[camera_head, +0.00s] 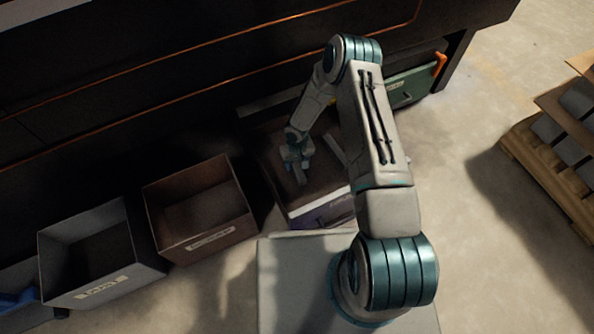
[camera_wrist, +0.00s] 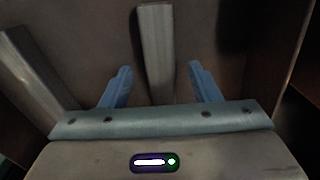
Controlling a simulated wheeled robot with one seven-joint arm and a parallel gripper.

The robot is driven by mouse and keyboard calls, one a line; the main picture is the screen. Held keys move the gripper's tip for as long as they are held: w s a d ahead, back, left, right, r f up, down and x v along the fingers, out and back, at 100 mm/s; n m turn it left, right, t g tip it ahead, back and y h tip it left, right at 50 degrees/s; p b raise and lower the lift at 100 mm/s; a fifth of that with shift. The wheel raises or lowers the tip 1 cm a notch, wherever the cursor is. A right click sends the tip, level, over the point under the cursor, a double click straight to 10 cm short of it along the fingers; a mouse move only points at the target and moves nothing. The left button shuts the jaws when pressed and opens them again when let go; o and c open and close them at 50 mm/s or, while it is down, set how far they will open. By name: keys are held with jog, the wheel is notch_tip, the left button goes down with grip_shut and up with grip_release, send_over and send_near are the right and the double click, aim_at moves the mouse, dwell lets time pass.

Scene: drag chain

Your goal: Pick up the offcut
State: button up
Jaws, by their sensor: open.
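A grey metal bar, which looks like the offcut (camera_wrist: 156,45), lies in a brown-floored box in the wrist view. My gripper (camera_wrist: 160,68) is open, with one blue finger on each side of the bar and a gap to both. The bar's near end runs down to the gripper's palm edge, and I cannot tell how far the fingers are above the box floor. A second, wider grey bar (camera_wrist: 32,75) lies slanted at the left. In the head view my gripper (camera_head: 298,162) is down inside the box (camera_head: 322,205), and a bar (camera_head: 336,149) shows to its right.
A brown bin (camera_head: 205,243) and a grey bin (camera_head: 100,287) stand to the left of the box. A dark machine or bench (camera_head: 150,90) runs behind. A green drawer (camera_head: 412,84) is at the back, and a loaded pallet (camera_head: 545,165) stands at the right. The floor between is clear.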

notch_tip(320, 180, down, 2)
jog(key=shift+f+b, duration=0.2)
jog(key=shift+b, duration=0.1)
jog(key=shift+r, duration=0.1)
grip_shut()
